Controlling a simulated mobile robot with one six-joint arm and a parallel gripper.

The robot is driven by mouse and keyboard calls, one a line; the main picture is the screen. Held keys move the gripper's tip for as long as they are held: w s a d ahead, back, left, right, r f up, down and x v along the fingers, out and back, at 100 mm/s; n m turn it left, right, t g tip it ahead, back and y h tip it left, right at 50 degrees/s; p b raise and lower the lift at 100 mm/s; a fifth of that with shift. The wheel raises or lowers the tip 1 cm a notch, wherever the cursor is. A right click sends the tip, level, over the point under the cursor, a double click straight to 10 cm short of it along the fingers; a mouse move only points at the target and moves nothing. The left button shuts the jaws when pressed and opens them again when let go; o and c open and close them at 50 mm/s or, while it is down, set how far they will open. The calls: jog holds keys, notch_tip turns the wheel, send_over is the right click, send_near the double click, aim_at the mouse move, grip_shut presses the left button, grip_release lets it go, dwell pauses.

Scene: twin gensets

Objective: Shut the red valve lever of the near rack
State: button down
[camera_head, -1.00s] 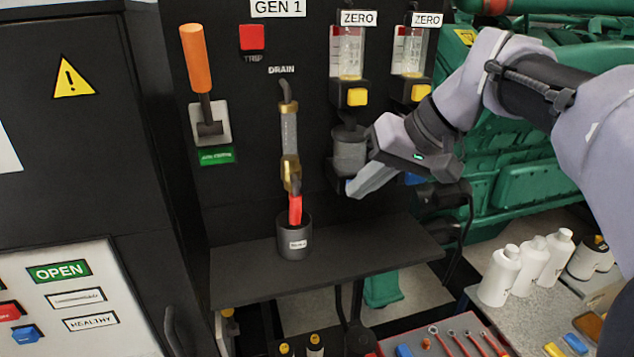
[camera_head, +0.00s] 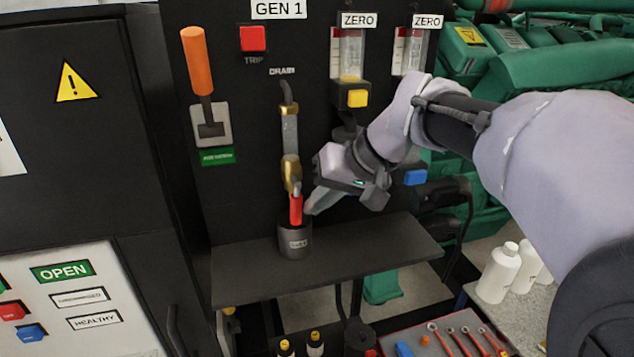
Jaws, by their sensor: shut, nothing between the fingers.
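The red valve lever (camera_head: 296,208) hangs down from the brass valve (camera_head: 291,174) on the black panel marked GEN 1. It points straight down, in line with the pipe, and its lower end is above or just inside the dark cup (camera_head: 295,240) on the shelf. My gripper (camera_head: 309,211) is shut and empty. Its fingertips are just to the right of the lever, very close to it; I cannot tell whether they touch it.
The black shelf (camera_head: 235,276) juts out below the valve. An orange-handled lever (camera_head: 197,62) and a red trip button (camera_head: 253,38) are on the panel above. White bottles (camera_head: 498,272) stand on a bench at the right. A tool tray (camera_head: 440,338) lies below.

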jog(key=shift+f, duration=0.1)
jog(key=shift+f+y+b, duration=0.1)
jog(key=shift+y+b, duration=0.3)
jog(key=shift+b, duration=0.15)
jog(key=shift+a+f+m+b, duration=0.15)
jog(key=shift+m+b, duration=0.15)
jog(key=shift+b, duration=0.2)
jog(key=y+b, duration=0.1)
jog(key=b, duration=0.2)
jog(key=a+f+m+y+b, duration=0.1)
jog(key=y+b, duration=0.3)
jog(key=b, duration=0.1)
jog(key=shift+s+a+f+g+b, duration=0.2)
jog(key=shift+s+a+g+b, duration=0.1)
jog(key=shift+a+b, duration=0.05)
jog(key=a+m+y+b, duration=0.1)
jog(key=y+b, duration=0.1)
jog(key=b, duration=0.3)
jog(key=a+r+m+y+b, duration=0.1)
jog(key=m+y+b, duration=0.1)
jog(key=b, duration=0.3)
jog(key=s+a+r+m+t+y+b, duration=0.1)
jog(key=a+y+b, duration=0.1)
jog(key=y+b, duration=0.2)
jog(key=shift+m+b, duration=0.4)
jog(key=shift+b, duration=0.35)
jog(key=shift+s, duration=0.1)
